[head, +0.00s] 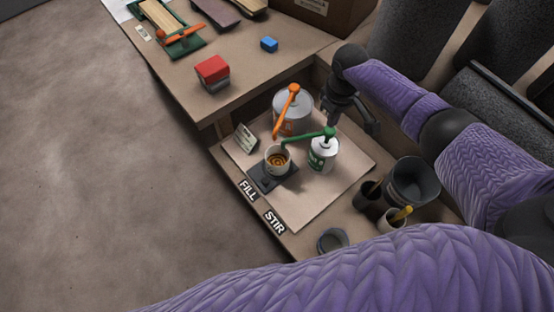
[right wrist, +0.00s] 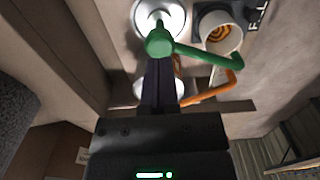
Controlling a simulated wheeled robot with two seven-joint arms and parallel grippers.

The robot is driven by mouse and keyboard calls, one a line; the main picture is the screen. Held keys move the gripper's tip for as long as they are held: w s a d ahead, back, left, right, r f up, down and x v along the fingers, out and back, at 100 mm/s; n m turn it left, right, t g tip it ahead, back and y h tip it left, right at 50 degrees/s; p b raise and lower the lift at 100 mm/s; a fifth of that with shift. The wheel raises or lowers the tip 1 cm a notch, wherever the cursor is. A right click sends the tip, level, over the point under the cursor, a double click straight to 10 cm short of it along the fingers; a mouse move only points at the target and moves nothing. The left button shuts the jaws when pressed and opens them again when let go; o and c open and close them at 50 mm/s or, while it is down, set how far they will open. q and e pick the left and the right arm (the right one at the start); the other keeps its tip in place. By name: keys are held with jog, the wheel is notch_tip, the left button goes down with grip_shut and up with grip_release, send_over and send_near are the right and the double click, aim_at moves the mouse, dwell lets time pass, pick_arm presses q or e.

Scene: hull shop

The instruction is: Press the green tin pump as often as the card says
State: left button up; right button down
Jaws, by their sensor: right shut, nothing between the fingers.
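The green tin pump, a white tin (head: 323,155) with a green head and spout (head: 330,132), stands on a pale board. It also shows in the right wrist view (right wrist: 159,43). My right gripper (head: 332,118) is shut and empty, with its fingertips at the green head; I cannot tell whether they touch. Its fingers also show in the right wrist view (right wrist: 158,66). The spout reaches over a white cup (head: 270,167) with brown and orange rings inside. A small card (head: 246,138) stands behind the cup; its marks are too small to read. My left gripper is not in view.
An orange pump tin (head: 292,110) stands just behind the green one. The cup sits on a dark pad (head: 263,185) near FILL and STIR labels. Dark pots (head: 413,183) stand to the right.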

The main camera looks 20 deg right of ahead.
aim_at(330, 130)
jog(key=shift+f, duration=0.1)
dwell(0.3)
jog(key=shift+f+b, duration=0.35)
jog(key=shift+f, duration=0.15)
jog(key=shift+f+b, duration=0.8)
jog(key=shift+f, duration=0.35)
notch_tip(330, 130, up, 4)
jog(key=p, duration=0.3)
jog(key=shift+f+p, duration=0.15)
jog(key=shift+p, duration=0.2)
jog(key=shift+f, duration=0.1)
